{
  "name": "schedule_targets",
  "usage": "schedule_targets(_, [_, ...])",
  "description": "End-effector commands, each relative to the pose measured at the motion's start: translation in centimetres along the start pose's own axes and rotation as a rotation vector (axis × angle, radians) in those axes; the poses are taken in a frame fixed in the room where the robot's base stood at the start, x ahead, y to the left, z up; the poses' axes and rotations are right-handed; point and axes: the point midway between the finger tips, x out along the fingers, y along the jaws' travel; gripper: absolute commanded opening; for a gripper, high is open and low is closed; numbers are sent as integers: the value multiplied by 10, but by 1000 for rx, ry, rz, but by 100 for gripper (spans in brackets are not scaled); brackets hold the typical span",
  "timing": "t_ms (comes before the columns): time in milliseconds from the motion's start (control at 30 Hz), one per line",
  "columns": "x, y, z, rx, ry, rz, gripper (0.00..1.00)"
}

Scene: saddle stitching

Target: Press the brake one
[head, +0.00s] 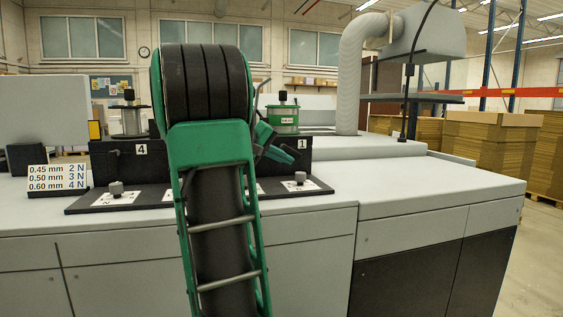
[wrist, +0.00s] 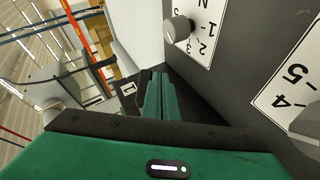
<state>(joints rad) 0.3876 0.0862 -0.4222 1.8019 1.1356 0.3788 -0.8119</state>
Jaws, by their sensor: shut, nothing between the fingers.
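The unit marked 1 (head: 219,146) is at the right end of a black block, with a green spool (head: 283,118) above it. The 1 label also shows in the wrist view (wrist: 127,89), just left of the fingers. My gripper (head: 281,155) is green and is in front of the block near the 1; its fingers are shut and empty in the wrist view (wrist: 160,82). A grey knob (head: 300,177) on a white dial stands in front of unit 1; a dial knob also shows in the wrist view (wrist: 178,28). I cannot tell whether the fingertips touch anything.
The block also bears a 4 label (head: 142,149), with another knob (head: 116,187) below it. A sign (head: 58,177) lists wire sizes and newtons at left. My arm hides the middle of the block. The grey machine top (head: 430,178) at right is clear.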

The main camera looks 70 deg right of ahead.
Motion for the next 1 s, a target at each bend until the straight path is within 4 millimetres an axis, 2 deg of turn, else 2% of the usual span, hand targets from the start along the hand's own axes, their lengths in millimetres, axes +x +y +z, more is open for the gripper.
schedule_targets(300, [-56,-1,-1,-1,4,-2,0])
schedule_targets(500, [-87,-1,-1,0,3,0,0])
schedule_targets(700, [-100,0,0,1,0,1,0])
schedule_targets(1000, [-101,0,0,1,-1,1,0])
